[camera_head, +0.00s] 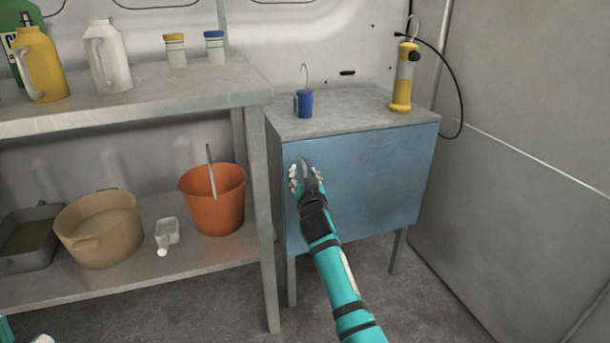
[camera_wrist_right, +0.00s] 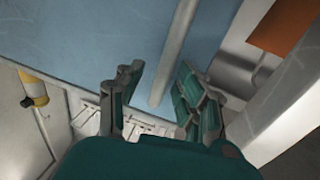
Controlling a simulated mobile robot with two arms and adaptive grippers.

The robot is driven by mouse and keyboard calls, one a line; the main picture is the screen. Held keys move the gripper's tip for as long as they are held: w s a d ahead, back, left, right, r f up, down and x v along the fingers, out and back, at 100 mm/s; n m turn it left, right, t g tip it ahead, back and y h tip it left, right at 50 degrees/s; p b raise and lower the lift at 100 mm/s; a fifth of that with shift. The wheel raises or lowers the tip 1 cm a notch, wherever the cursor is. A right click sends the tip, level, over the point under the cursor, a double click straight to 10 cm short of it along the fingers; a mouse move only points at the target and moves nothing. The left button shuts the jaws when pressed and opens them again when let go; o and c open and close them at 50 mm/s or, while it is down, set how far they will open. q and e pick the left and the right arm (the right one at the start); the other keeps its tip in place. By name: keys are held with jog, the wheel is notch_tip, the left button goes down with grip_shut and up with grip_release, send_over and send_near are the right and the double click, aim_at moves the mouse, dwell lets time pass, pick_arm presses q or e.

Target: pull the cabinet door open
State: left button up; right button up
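The cabinet door (camera_head: 375,180) is the blue front of the grey metal cabinet (camera_head: 345,108) in the head view. It looks closed. In the wrist view the door (camera_wrist_right: 90,35) fills the upper left, and its pale bar handle (camera_wrist_right: 178,45) runs down from the top edge. My right gripper (camera_head: 304,172) is at the door's upper left, and mostly hides the handle there. In the wrist view the right gripper (camera_wrist_right: 160,85) has its fingers apart, with the handle's end showing between them. I cannot tell whether they touch it.
A metal shelf (camera_head: 215,88) with an orange bucket (camera_head: 215,205) stands close on the left. A grey wall (camera_head: 525,170) is at the right. Some floor in front is clear.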

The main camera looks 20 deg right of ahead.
grip_shut()
dwell(0.6)
